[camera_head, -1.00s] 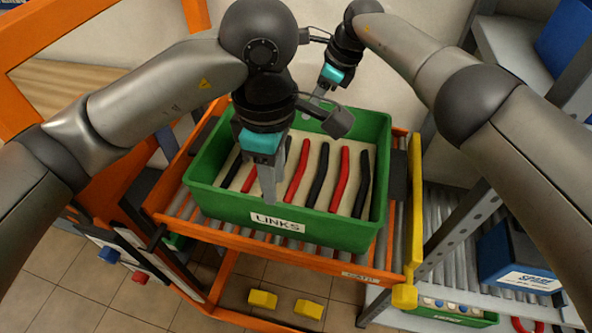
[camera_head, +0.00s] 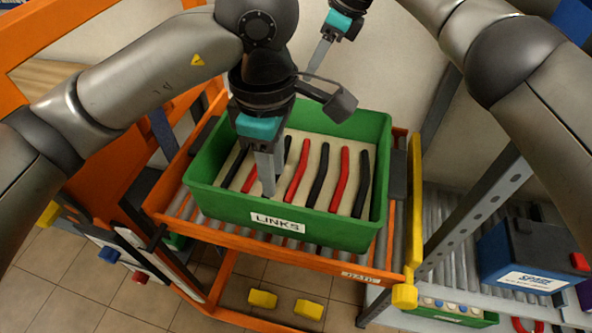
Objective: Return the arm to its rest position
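A green crate labelled LINKS (camera_head: 207,196) stands on the orange-framed roller cart. Several red and black links lie side by side on its pale floor, such as a red link (camera_head: 340,179) and a black link (camera_head: 318,175). My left gripper (camera_head: 267,192) points down over the crate's front part, its fingertips near the label wall. Its fingers look close together, but I cannot tell whether they are open or shut. My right gripper (camera_head: 313,74) is beyond the crate's back rim, apart from it. Its fingers show edge-on and nothing shows between them.
The orange cart (camera_head: 240,240) has a yellow bar (camera_head: 415,200) on its right side. A grey rack with rollers (camera_head: 455,260) stands at the right and holds a dark blue battery (camera_head: 520,255). Two yellow blocks (camera_head: 262,298) show low in front. A pale wall lies behind.

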